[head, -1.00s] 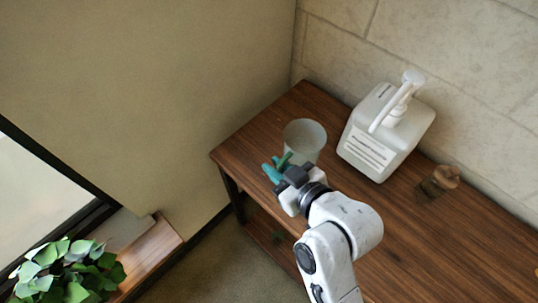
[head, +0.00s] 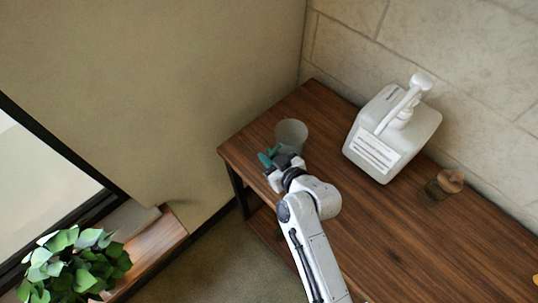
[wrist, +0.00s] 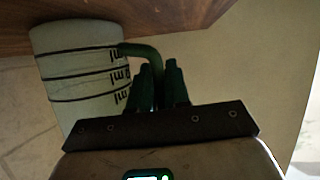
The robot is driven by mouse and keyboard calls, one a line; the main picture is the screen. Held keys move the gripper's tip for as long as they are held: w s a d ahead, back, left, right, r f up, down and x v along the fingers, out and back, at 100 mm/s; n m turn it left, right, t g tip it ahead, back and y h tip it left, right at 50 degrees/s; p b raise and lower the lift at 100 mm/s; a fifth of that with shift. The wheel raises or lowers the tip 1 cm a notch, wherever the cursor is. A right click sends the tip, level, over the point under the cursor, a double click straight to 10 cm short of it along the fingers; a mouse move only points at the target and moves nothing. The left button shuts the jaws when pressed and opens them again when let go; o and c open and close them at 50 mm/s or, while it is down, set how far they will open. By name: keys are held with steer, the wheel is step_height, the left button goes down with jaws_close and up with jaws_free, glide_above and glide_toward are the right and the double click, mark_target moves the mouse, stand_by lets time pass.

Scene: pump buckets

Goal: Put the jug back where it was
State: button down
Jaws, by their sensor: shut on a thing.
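The jug (head: 291,133) is a pale, see-through cup near the far left end of the wooden table. In the wrist view the jug (wrist: 80,70) shows dark measuring lines and upside-down print, with a dark green handle (wrist: 147,55). My gripper (head: 275,163) is at the jug's near side. In the wrist view my gripper (wrist: 162,85) is shut on the handle. The jug's base is hidden in the head view, and I cannot tell whether it touches the table.
A large white pump container (head: 385,140) stands on the table (head: 365,215), right of the jug. A small brown, wood-topped object (head: 445,184) stands further right. A stone wall (head: 465,70) runs behind. A leafy plant (head: 70,265) is at lower left.

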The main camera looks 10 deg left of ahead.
steer(key=shift+f, duration=0.2)
steer(key=c, duration=1.1)
jaws_free()
steer(key=shift+r, duration=0.2)
steer(key=b+v, duration=0.1)
steer(key=v, duration=1.1)
steer(key=shift+s, duration=0.1)
